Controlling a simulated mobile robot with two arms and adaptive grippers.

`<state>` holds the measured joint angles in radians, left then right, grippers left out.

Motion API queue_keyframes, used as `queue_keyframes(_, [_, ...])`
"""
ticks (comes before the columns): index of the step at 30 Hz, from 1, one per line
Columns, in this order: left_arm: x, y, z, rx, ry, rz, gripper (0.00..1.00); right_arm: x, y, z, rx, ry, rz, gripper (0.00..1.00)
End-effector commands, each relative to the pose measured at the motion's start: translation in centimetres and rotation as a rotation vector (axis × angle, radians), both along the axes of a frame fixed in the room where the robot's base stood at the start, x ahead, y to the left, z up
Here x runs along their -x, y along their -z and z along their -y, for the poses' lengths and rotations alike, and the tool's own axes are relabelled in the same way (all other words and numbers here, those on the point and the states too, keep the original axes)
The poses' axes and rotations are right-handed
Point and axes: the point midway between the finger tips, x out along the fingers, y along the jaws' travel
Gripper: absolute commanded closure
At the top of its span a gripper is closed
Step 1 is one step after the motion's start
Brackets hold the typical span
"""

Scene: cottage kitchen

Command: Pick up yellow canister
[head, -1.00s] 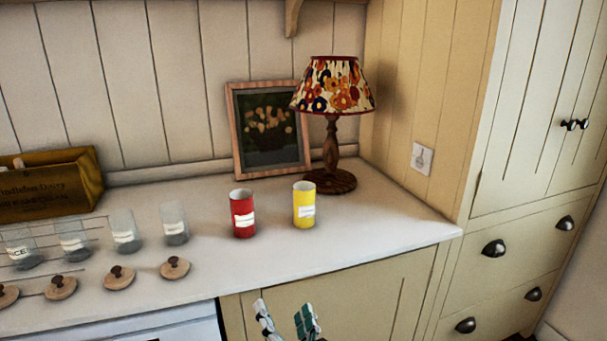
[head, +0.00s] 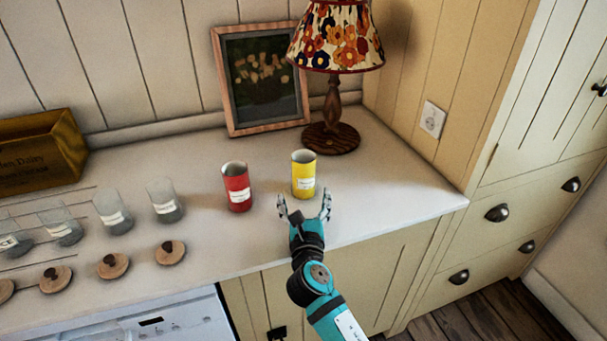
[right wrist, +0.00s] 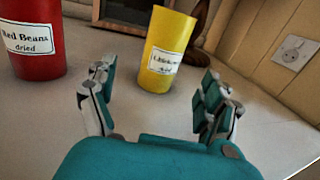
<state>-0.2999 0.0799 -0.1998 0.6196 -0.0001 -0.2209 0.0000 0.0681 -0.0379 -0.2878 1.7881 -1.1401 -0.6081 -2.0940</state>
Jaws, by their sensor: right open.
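The yellow canister (head: 304,172) stands upright on the counter, open at the top, with a white label. My right gripper (head: 305,205) is open and empty just in front of it, its two fingers pointing toward it. In the right wrist view the yellow canister (right wrist: 166,50) stands ahead, beyond and between the spread fingers (right wrist: 160,100), apart from them. My left gripper is not in view.
A red canister (head: 237,187) labelled Red Beans stands to the left of the yellow one. A lamp (head: 332,125) and a framed picture (head: 262,78) stand behind. The counter (head: 400,195) is clear at right.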

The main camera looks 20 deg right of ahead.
Motion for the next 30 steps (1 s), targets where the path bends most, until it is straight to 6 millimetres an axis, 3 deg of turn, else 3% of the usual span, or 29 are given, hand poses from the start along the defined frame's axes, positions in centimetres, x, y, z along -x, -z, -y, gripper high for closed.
queue_keyframes(3, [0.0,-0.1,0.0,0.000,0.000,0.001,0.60,-2.2,-0.1,0.5,0.000,0.000,0.000,0.16])
queue_keyframes(11, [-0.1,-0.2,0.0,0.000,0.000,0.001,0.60,-4.0,0.0,1.1,-0.002,-0.001,0.001,0.16])
queue_keyframes(21, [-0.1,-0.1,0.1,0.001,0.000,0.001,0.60,-8.3,0.5,2.5,-0.002,0.000,0.001,0.16])
queue_keyframes(30, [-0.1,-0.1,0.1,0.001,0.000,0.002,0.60,-8.6,0.5,2.5,-0.002,-0.001,0.000,0.18])
